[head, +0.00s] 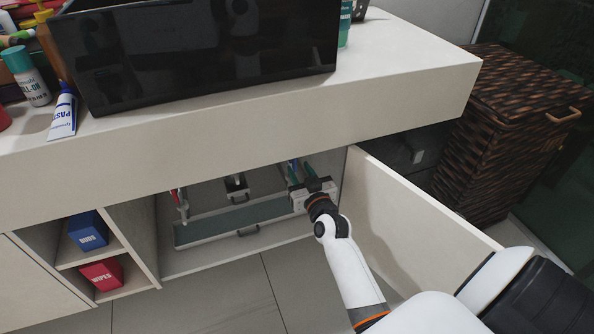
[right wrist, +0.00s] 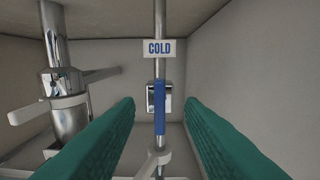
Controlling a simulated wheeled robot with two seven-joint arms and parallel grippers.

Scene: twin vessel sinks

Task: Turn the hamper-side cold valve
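The cold valve (right wrist: 159,98) is a chrome body with a blue lever (right wrist: 159,108) on a thin vertical pipe, under a white tag (right wrist: 159,48) reading COLD. The lever points straight up and down, in line with the pipe. My right gripper (right wrist: 159,103) is open, its green fingers on either side of the lever in the right wrist view, with gaps visible on both sides. In the head view my right gripper (head: 301,168) reaches into the open cabinet under the counter, at its right end near the hamper (head: 505,120), and mostly hides the valve. My left gripper is not in view.
An open cabinet door (head: 410,225) stands right of my arm. The counter (head: 250,120) overhangs above. A thick chrome drain pipe (right wrist: 60,85) with grey levers stands left of the valve. A side wall (right wrist: 250,80) is close on the right. Open shelves hold blue (head: 88,230) and red (head: 102,273) boxes.

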